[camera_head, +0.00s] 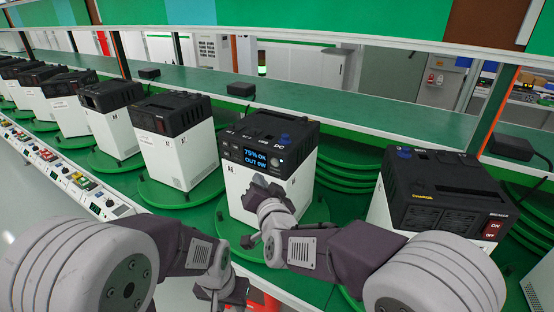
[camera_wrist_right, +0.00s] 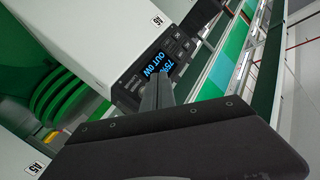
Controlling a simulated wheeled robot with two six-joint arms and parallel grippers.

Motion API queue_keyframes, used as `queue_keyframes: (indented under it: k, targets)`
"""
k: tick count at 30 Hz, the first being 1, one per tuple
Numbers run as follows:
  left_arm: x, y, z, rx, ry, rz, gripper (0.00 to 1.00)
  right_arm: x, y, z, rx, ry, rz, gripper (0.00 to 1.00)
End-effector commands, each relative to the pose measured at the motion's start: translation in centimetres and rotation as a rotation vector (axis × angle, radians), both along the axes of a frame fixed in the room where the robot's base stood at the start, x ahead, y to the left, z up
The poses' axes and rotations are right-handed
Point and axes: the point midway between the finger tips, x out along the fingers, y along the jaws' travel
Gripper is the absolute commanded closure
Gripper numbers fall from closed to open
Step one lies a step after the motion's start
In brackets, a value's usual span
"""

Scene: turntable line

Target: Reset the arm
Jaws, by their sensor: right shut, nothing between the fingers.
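My right gripper (camera_head: 261,188) is in front of a white and black power unit (camera_head: 238,187), below its lit panel in the head view. The unit stands upright, and its blue screen (camera_head: 255,158) reads 75% OK, OUT 0W. In the right wrist view, the gripper's fingers (camera_wrist_right: 157,88) are together with nothing between them, overlapping the panel edge near the screen (camera_wrist_right: 158,62). I cannot tell whether they touch the unit. My left wrist and gripper (camera_head: 225,292) hang low at the bottom of the head view; its fingers are not clear.
Several similar units stand along the green line to the left (camera_head: 180,150). Another unit (camera_head: 450,195) with a red switch stands close on the right. Green round turntables (camera_head: 150,192) sit beneath the units. A rail with small panels (camera_head: 75,172) runs along the front left.

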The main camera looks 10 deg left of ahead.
Motion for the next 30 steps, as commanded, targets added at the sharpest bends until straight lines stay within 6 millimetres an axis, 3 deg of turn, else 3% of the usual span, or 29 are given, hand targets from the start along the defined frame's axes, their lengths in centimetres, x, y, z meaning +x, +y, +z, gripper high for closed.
queue_keyframes:
  k: [2,4,7,11,12,15,18,21,30]
  targets:
    - [0.0,0.0,0.0,0.0,0.0,0.0,0.64,0.4,-1.8,-1.4,-0.05,0.039,-0.003,1.0]
    - [0.0,0.0,0.0,0.0,0.0,0.0,0.64,0.5,-5.1,-4.2,-0.145,0.126,-0.003,1.0]
    - [0.0,0.0,0.0,0.0,0.0,0.0,0.64,-1.1,-12.1,-9.8,-0.324,0.32,0.005,1.0]
    - [0.0,0.0,0.0,0.0,0.0,0.0,0.64,-6.6,-21.0,-16.1,-0.515,0.604,0.03,1.0]
    - [0.0,0.0,0.0,0.0,0.0,0.0,0.64,-8.8,-23.4,-17.5,-0.559,0.69,0.039,1.0]
    - [0.0,0.0,0.0,0.0,0.0,0.0,0.64,-14.4,-28.2,-20.1,-0.637,0.883,0.065,1.0]
    - [0.0,0.0,0.0,0.0,0.0,0.0,0.64,-18.9,-31.1,-21.3,-0.678,1.025,0.09,1.0]
    - [0.0,0.0,0.0,0.0,0.0,0.0,0.64,-21.4,-32.4,-21.8,-0.698,1.103,0.109,1.0]
    - [0.0,0.0,0.0,0.0,0.0,0.0,0.64,-22.2,-32.8,-21.9,-0.704,1.128,0.116,1.0]
